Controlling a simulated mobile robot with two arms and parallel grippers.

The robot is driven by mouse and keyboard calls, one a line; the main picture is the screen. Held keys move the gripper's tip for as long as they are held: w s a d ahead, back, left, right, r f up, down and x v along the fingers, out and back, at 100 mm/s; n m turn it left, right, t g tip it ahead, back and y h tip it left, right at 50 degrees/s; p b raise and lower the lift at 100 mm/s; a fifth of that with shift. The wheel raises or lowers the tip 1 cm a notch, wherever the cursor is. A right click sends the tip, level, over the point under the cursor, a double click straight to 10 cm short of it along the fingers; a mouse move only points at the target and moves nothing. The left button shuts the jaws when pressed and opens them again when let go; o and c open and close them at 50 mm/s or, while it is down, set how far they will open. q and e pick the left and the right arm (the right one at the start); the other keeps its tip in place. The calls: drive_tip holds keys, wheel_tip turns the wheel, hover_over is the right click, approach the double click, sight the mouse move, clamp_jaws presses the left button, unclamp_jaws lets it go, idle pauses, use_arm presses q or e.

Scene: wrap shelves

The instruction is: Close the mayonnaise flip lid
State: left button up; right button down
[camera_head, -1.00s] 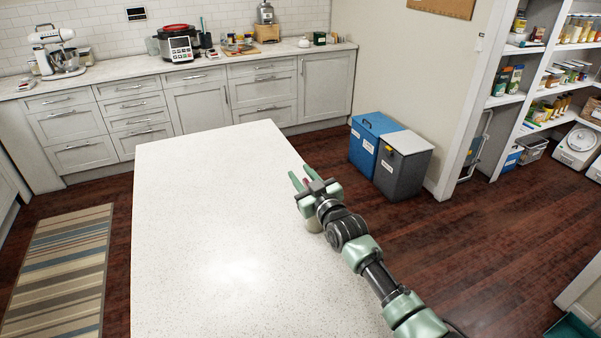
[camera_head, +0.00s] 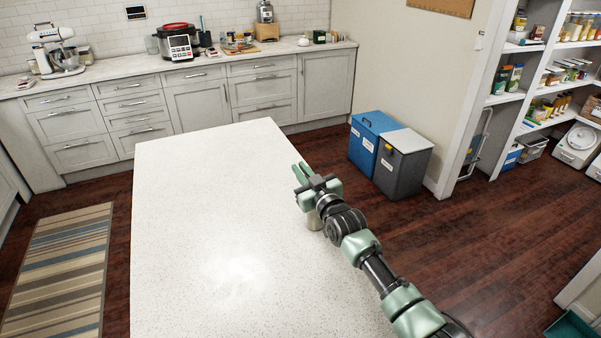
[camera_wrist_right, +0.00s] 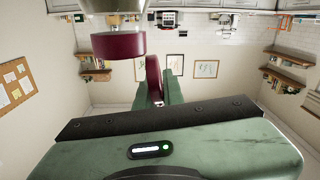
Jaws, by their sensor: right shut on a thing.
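The mayonnaise bottle (camera_head: 314,221) stands on the white island counter (camera_head: 210,220) near its right edge, mostly hidden by my right arm in the head view. In the right wrist view its dark red cap (camera_wrist_right: 120,44) is at the upper left. The dark red flip lid (camera_wrist_right: 153,78) is open, seen nearly edge-on and standing at an angle to the cap. My right gripper (camera_head: 300,173) is above and beside the bottle. Its green fingers, also in the wrist view (camera_wrist_right: 160,90), are shut on the lid. My left gripper is not in view.
The rest of the counter top is clear. A blue bin (camera_head: 372,137) and a grey bin (camera_head: 402,165) stand on the floor beyond the right edge. A back counter (camera_head: 120,70) with appliances runs along the wall, and pantry shelves (camera_head: 540,85) are at right.

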drive_tip(key=shift+w+d+m+b, duration=0.15)
drive_tip(key=shift+d+m+b, duration=0.2)
drive_tip(key=shift+m+b, duration=0.55)
drive_tip(key=shift+w+d+m+b, duration=0.15)
drive_tip(key=shift+d+m+b, duration=0.3)
drive_tip(key=shift+m, duration=0.7)
drive_tip(key=shift+w+d+m+b, duration=0.15)
drive_tip(key=shift+d+m+b, duration=0.15)
drive_tip(key=shift+m+b, duration=0.6)
drive_tip(key=shift+m, duration=0.25)
drive_tip(key=c, duration=1.5)
unclamp_jaws()
drive_tip(key=shift+v, duration=3.9)
